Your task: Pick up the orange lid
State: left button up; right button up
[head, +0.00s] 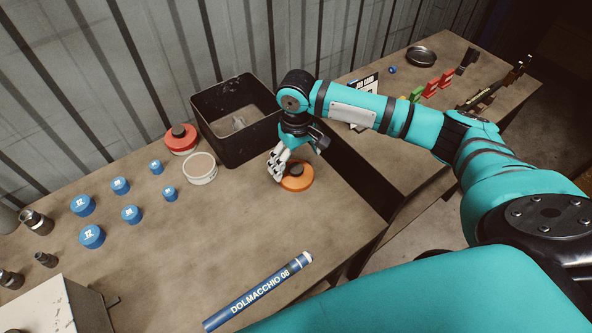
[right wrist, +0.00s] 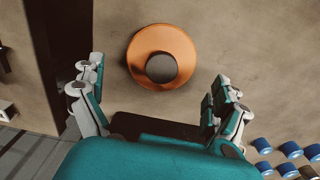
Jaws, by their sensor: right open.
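The orange lid (head: 299,181) is a round disc with a dark knob on top. It lies on the brown table beside the black bin. In the right wrist view the orange lid (right wrist: 148,78) shows whole, just beyond my fingertips and roughly between them. My right gripper (head: 279,172) is just above and to the left of the lid, pointing down. In the right wrist view my right gripper (right wrist: 157,88) has its fingers spread wide with nothing between them. My left gripper is in neither view.
A black open bin (head: 262,149) stands behind the lid. A red lid (head: 181,143) and a white round container (head: 200,175) are to the left. Several blue caps (head: 92,236) stand further left. A blue tube (head: 262,290) lies in front. A gap separates the two tables.

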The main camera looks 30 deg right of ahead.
aim_at(296, 168)
notch_tip(296, 168, down, 4)
jog(key=shift+s+a+r+p, duration=0.1)
jog(key=shift+r+p, duration=0.05)
jog(key=shift+p, duration=0.45)
jog(key=shift+f, duration=0.45)
jog(key=c, duration=0.9)
jog(key=shift+o, duration=0.2)
jog(key=shift+r, duration=0.1)
